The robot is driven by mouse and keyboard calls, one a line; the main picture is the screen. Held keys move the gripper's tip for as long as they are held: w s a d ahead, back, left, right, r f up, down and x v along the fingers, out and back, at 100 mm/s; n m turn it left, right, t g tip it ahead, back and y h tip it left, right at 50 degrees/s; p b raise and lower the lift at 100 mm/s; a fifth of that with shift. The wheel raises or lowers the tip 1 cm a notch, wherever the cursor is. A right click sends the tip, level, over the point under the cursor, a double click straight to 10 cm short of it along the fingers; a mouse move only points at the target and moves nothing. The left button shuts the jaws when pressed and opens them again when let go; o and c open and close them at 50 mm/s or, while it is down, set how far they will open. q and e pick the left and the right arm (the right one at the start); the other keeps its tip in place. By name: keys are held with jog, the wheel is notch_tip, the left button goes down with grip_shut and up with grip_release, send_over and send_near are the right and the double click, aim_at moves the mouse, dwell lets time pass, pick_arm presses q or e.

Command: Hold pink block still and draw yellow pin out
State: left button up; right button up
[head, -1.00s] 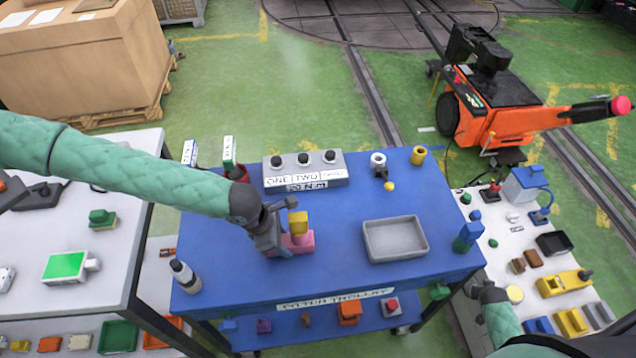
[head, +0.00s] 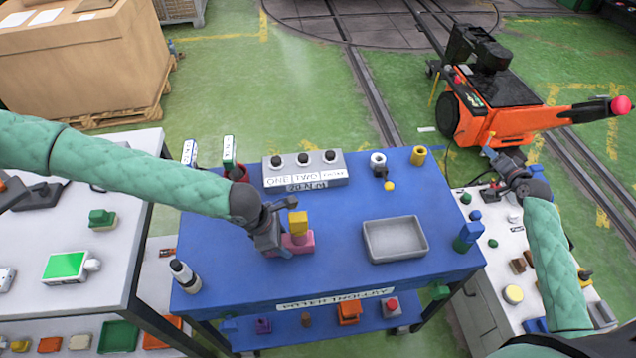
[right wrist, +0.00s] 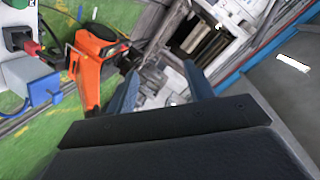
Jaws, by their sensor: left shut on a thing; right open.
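The pink block (head: 299,243) sits on the blue trolley top (head: 340,220), left of the grey tray. The yellow pin (head: 298,223) stands upright in the top of the pink block. My left gripper (head: 284,240) is shut on the pink block from its left side; its fingers partly hide the block. My right gripper (head: 511,170) is open and empty, raised over the far end of the white bench at the right, well away from the block. Its two fingers also show apart in the right wrist view (right wrist: 160,88).
A grey tray (head: 395,262) lies right of the block. A grey box with several black knobs (head: 305,180) stands behind it. A small post with a yellow ball (head: 379,165) and a yellow cylinder (head: 418,156) stand at the back right. A dark-topped bottle (head: 184,275) stands front left.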

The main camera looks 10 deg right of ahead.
jog(key=w+a+r+t+y, duration=0.1)
jog(key=w+a+r+y, duration=0.15)
jog(key=r, duration=0.65)
jog(key=w+a+r+t+y, duration=0.1)
jog(key=a+r+t, duration=0.15)
jog(key=r, duration=0.55)
jog(key=w+a+r+t+y, duration=0.15)
jog(key=a+r, duration=0.25)
jog(key=r, duration=0.5)
jog(key=w+a+r+n+g+y, duration=0.1)
jog(key=a+n+g+y, duration=0.35)
jog(key=a, duration=0.75)
jog(key=a+r+n+g+y, duration=0.25)
jog(key=a+n, duration=0.25)
jog(key=a, duration=0.6)
jog(key=n+g+h, duration=0.7)
jog(key=n+g, duration=0.6)
jog(key=n, duration=0.5)
send_over(299, 216)
jog(key=d, duration=0.4)
notch_tip(299, 216, down, 12)
jog(key=shift+m, duration=0.25)
jog(key=x, duration=1.1)
jog(key=shift+w+a+r, duration=0.1)
jog(key=shift+a+r, duration=0.05)
jog(key=shift+a, duration=0.05)
